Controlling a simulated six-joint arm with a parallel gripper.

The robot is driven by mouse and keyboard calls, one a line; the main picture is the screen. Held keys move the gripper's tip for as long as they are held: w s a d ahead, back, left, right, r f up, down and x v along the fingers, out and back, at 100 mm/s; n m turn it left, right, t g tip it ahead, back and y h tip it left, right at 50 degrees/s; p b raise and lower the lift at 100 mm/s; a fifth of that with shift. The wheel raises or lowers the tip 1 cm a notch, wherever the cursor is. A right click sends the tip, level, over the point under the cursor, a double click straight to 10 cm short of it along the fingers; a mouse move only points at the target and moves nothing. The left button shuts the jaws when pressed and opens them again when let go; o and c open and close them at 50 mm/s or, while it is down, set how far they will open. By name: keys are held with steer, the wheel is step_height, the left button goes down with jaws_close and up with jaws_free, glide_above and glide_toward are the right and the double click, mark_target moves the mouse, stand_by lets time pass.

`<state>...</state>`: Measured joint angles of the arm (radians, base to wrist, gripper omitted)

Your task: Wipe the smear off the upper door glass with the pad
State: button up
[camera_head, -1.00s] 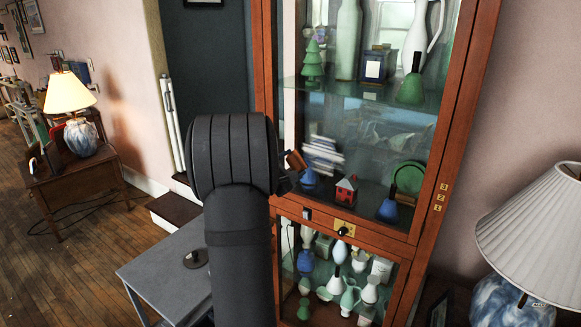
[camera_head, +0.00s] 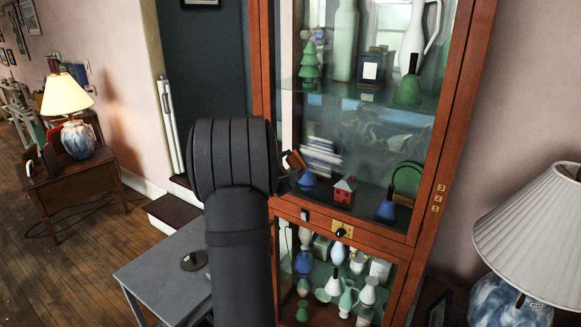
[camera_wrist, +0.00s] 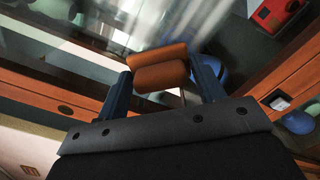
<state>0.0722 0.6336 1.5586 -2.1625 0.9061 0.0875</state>
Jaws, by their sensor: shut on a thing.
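My gripper (camera_wrist: 164,86) is shut on the pad (camera_wrist: 160,77), an orange-brown block that looks like two rounded rolls. In the head view the pad (camera_head: 294,160) shows as a small brown piece beside the dark arm, most of it hidden. It is at the lower left of the upper door glass (camera_head: 380,125). A whitish streaky patch (camera_head: 321,157) lies just right of the pad; I cannot tell for certain whether it is the smear on the glass or something behind it. Blurred pale streaks (camera_wrist: 85,20) cross the wrist view. Whether the pad touches the glass is unclear.
The wooden door frame (camera_head: 425,190) surrounds the glass. Behind it stand a red house (camera_head: 344,190), a blue bottle (camera_head: 386,211) and green and white ornaments. A lower door has a dark knob (camera_head: 341,233). A white-shaded lamp (camera_head: 530,225) stands at right, a grey table (camera_head: 160,275) at left.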

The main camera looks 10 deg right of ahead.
mark_target(342, 165)
steer(key=shift+w+d, duration=0.25)
steer(key=shift+d, duration=0.1)
steer(key=shift+s+d, duration=1.15)
steer(key=shift+s, duration=0.25)
steer(key=shift+s+d, duration=1.85)
steer(key=shift+d, duration=0.15)
steer(key=shift+s+d, duration=1.85)
steer(key=shift+d, duration=0.15)
steer(key=shift+r, duration=1)
steer(key=shift+w+a+f, duration=0.15)
steer(key=shift+w+a, duration=1.15)
steer(key=shift+a, duration=0.25)
